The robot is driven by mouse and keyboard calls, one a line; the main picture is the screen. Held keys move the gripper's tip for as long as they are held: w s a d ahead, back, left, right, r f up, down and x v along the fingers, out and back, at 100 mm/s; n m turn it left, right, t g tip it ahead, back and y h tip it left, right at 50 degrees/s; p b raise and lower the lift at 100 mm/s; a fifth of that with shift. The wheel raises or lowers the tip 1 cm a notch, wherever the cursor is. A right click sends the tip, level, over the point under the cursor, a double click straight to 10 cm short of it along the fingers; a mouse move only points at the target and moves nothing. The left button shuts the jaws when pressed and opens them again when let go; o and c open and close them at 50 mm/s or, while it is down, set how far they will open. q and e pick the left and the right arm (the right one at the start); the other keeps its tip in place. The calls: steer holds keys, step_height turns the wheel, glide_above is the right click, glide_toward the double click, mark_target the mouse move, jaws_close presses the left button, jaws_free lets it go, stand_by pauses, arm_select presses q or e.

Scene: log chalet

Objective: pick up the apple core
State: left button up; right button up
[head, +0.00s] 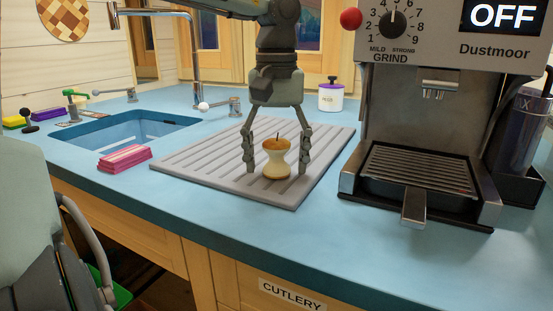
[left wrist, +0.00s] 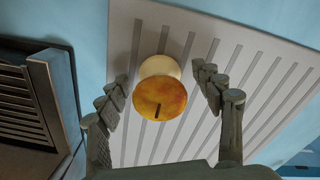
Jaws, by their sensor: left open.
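The apple core (head: 276,160) stands upright on the grey ribbed draining mat (head: 215,163), with an orange-brown top, a pale narrow waist and a short dark stem. My left gripper (head: 277,170) points straight down over it, open, with one finger on each side of the core. In the left wrist view the apple core (left wrist: 160,98) shows between the two open fingers (left wrist: 162,92), with a gap on both sides. The right gripper is not clearly in view.
A coffee grinder machine (head: 418,115) with a protruding handle stands close on the right. A blue sink (head: 135,131) with a tap lies to the left, and pink sponges (head: 124,157) lie in front of it. A white jar (head: 331,97) stands behind the mat. The front counter is clear.

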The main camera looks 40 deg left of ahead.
arm_select(q)
steer(key=shift+c, duration=0.5)
steer(key=c, duration=1)
steer(key=shift+r, duration=0.15)
steer(key=shift+c, duration=0.2)
